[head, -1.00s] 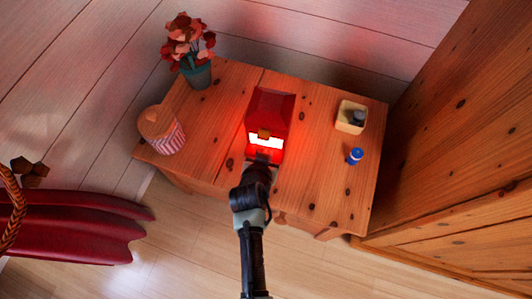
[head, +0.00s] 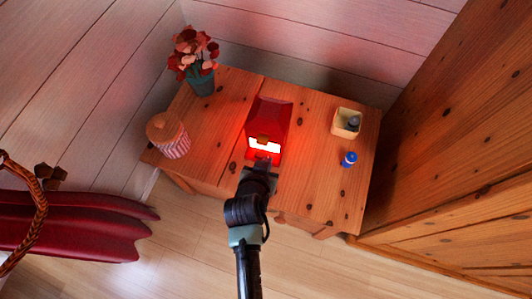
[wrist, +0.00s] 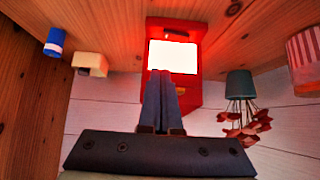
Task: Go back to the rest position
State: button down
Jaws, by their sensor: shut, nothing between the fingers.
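My gripper (head: 262,165) is at the front of the red lantern-like box (head: 270,115) on the wooden table (head: 310,190). In the wrist view my gripper (wrist: 162,85) has its two fingers together with nothing between them, pointing at the box's bright white lit panel (wrist: 172,57). The fingertips overlap the lower edge of the panel in that view; I cannot tell whether they touch it. The box glows red onto the tabletop around it.
A potted red flower (head: 201,82) and a striped lidded jar (head: 174,147) stand on the table's left. A cream box (head: 342,130) with a dark item and a blue cylinder (head: 349,159) stand on the right.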

jog(key=w+r+t, duration=0.3)
jog(key=w+r, duration=0.1)
jog(key=r, duration=1.1)
jog(key=w+r+t+y, duration=0.1)
jog(key=w+r+t, duration=0.25)
jog(key=r, duration=1.05)
jog(key=w+r+t, duration=0.3)
jog(key=r+t, duration=0.1)
jog(key=r, duration=1.1)
jog(key=s+r+n+t, duration=0.1)
jog(key=s+r+t, duration=0.3)
jog(key=r, duration=0.6)
jog(key=s+r+n+t+y, duration=0.1)
jog(key=s+r, duration=0.4)
jog(key=r, duration=0.4)
jog(key=s+r+n+t, duration=0.1)
jog(key=s+r+t, duration=0.3)
jog(key=r, duration=0.6)
notch_tip(320, 180, up, 19)
jog(key=s+p, duration=0.1)
jog(key=p, duration=1.9)
jog(key=shift+d+r+g, duration=0.2)
jog(key=shift+d+g, duration=0.1)
jog(key=shift+g, duration=0.15)
